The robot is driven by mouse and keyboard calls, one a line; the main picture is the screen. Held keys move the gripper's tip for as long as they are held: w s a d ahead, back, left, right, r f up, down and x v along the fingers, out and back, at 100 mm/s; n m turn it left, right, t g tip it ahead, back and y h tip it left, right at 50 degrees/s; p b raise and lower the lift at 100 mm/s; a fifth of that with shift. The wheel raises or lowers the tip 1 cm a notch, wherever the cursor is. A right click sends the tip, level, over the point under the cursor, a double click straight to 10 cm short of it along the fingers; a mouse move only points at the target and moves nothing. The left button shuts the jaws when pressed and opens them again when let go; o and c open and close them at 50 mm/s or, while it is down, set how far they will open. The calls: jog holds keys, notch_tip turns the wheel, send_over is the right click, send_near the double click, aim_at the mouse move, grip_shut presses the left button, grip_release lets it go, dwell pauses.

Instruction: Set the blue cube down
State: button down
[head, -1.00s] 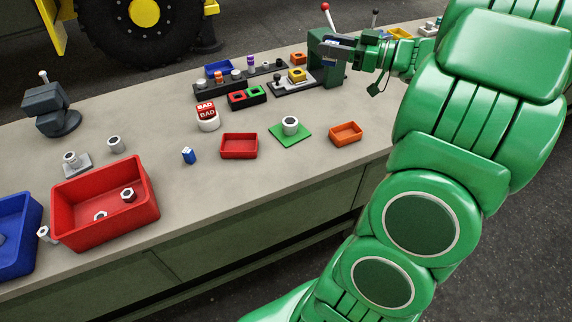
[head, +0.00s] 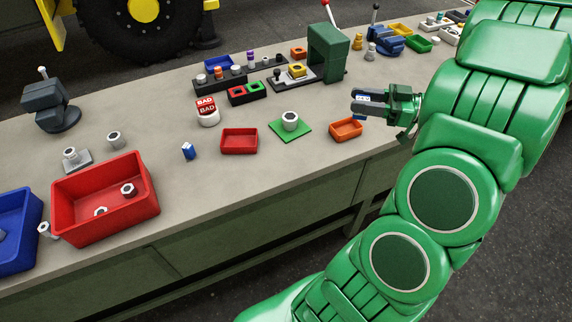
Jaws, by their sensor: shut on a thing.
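My gripper (head: 362,103) is in the head view, right of the middle, over the right part of the bench and above and right of the orange tray (head: 346,130). Its dark fingers are shut on a small blue thing, which I take for the blue cube (head: 364,98). The fingers hide most of it. A small upright blue block (head: 188,151) with a pale top stands on the bench, left of the small red tray (head: 239,141).
A green pad (head: 302,134) carries a grey ring-shaped part. A green press (head: 328,52) with a red-knobbed lever stands behind my gripper. A large red bin (head: 105,205) and a blue bin are at left. Bare bench lies around the blue block.

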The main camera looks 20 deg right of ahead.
notch_tip(320, 180, down, 23)
dwell(0.5)
jog(key=shift+f, duration=0.1)
jog(key=shift+x, duration=9)
jog(key=shift+f, duration=0.1)
jog(key=c, duration=0.5)
grip_release()
